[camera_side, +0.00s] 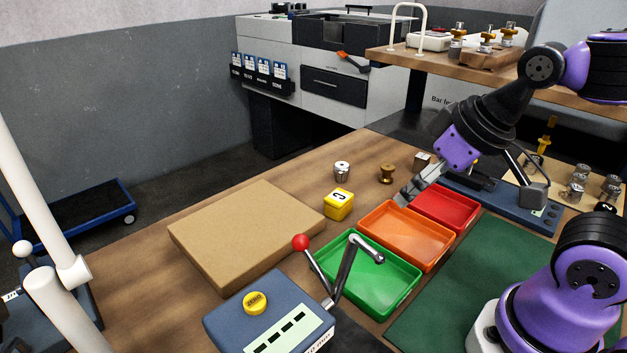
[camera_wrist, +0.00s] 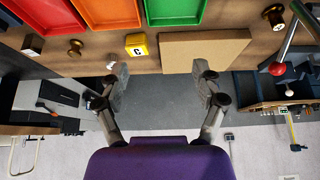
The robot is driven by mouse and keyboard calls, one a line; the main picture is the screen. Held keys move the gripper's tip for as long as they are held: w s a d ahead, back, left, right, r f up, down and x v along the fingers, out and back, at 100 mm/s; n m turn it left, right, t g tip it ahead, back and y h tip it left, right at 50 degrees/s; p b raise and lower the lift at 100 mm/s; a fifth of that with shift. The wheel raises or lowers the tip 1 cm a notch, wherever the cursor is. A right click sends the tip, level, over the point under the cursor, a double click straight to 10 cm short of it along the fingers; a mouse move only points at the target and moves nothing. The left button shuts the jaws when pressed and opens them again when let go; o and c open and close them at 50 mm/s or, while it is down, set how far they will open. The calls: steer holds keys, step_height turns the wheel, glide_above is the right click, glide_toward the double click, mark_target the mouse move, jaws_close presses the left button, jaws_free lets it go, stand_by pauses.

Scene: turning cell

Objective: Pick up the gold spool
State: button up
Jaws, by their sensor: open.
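Orange (camera_side: 408,236), red (camera_side: 448,207) and green (camera_side: 372,275) trays line the bench. A cardboard slab (camera_side: 245,230) lies left. A red-knobbed lever (camera_side: 301,243) rises in front.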

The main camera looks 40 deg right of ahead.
steer(key=m+g+h, duration=0.1)
steer(key=m, duration=0.3)
glide_above(390, 168)
steer(key=s, duration=0.2)
step_height(390, 168, down, 11)
steer(key=shift+a+f, duration=0.1)
steer(key=shift+a, duration=0.05)
steer(key=x, duration=0.5)
steer(key=shift+w+f, duration=0.1)
steer(key=shift+f, duration=0.2)
jaws_close()
